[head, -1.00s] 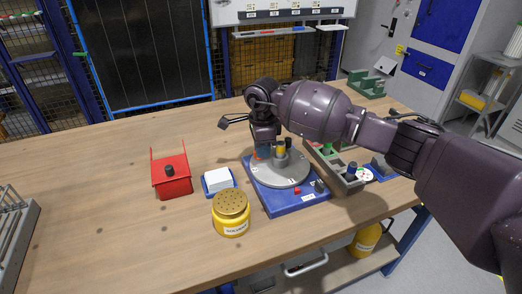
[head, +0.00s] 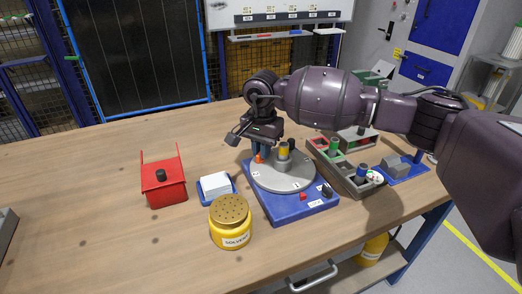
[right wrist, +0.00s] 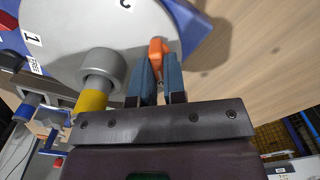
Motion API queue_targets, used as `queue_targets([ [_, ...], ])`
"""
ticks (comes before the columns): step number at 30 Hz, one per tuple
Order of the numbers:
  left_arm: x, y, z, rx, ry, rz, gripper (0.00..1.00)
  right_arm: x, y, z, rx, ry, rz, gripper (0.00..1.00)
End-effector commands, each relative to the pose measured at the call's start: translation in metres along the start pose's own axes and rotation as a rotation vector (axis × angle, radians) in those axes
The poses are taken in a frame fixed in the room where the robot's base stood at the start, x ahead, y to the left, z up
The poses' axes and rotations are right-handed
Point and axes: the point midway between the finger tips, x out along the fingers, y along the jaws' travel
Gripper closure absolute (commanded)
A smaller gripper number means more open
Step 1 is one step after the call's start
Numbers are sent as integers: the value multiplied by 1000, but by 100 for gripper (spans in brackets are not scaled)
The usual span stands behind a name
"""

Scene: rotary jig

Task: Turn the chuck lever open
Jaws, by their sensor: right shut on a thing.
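The rotary jig has a grey round plate (head: 290,182) on a blue base (head: 283,208). A small orange lever (head: 259,158) stands at the plate's back left edge. It also shows in the right wrist view (right wrist: 157,47), between my fingertips. My right gripper (right wrist: 156,72) has its blue fingers shut on this lever, pointing down at it. In the head view the right gripper (head: 260,149) is partly hidden by its own wrist. A grey post with a yellow band (head: 284,151) stands beside the lever on the plate. My left gripper is not in view.
A bin tray (head: 345,170) with coloured pegs stands close to the jig's right. A yellow solvent can (head: 231,222), a blue tray with a white block (head: 216,187) and a red box (head: 163,188) are to the left. The table's left front is clear.

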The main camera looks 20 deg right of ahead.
Motion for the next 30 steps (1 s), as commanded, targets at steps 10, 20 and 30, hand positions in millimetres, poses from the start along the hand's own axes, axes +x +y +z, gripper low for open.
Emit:
queue_targets([
  [10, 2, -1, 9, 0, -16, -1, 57, 0, -1, 0, -99, -1, -1, 100],
  [20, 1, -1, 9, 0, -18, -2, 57, -1, -1, 0, -109, 0, -2, 100],
  [30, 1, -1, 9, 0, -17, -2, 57, -1, -1, 0, -108, 1, -1, 63],
])
